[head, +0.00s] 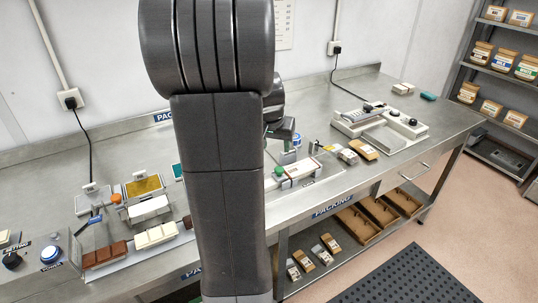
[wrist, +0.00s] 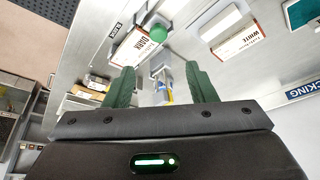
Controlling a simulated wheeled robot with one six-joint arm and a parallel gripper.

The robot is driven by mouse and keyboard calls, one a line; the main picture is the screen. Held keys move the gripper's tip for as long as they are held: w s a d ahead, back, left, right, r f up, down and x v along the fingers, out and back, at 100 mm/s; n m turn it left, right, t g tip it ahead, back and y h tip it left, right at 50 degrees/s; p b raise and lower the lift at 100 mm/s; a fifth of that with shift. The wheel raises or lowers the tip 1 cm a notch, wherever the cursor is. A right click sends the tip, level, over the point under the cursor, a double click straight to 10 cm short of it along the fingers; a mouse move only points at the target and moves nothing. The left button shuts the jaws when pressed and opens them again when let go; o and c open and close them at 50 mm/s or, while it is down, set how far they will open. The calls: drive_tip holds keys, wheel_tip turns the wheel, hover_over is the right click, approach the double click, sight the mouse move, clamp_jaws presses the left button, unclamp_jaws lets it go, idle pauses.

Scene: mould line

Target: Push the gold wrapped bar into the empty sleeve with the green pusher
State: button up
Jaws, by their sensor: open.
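The green pusher's round knob (wrist: 158,32) shows in the wrist view beyond my fingertips, and right of my arm in the head view (head: 279,171). Beside it lies a white and brown sleeve marked DARK (wrist: 140,46); a white sleeve (head: 303,168) lies by the knob in the head view. A sleeve marked WHITE (wrist: 238,44) lies farther right in the wrist view. I cannot see whether either is empty. I cannot make out the gold wrapped bar; my arm hides part of the bench.
A gold sheet in a tray (head: 143,186), a brown chocolate bar (head: 105,254) and a cream one (head: 156,235) lie left of my arm. Small packed boxes (head: 364,149) and a grey machine (head: 380,128) stand at the right. Bare bench (head: 330,187) shows along the front edge.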

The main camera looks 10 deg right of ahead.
sight(279, 168)
drive_tip(key=x, duration=0.4)
drive_tip(key=p+x, duration=0.1)
drive_tip(key=x, duration=0.8)
drive_tip(key=shift+s+f+p, duration=0.2)
drive_tip(key=shift+f+p, duration=0.05)
drive_tip(key=shift+p, duration=0.15)
drive_tip(key=shift+c, duration=0.2)
clamp_jaws()
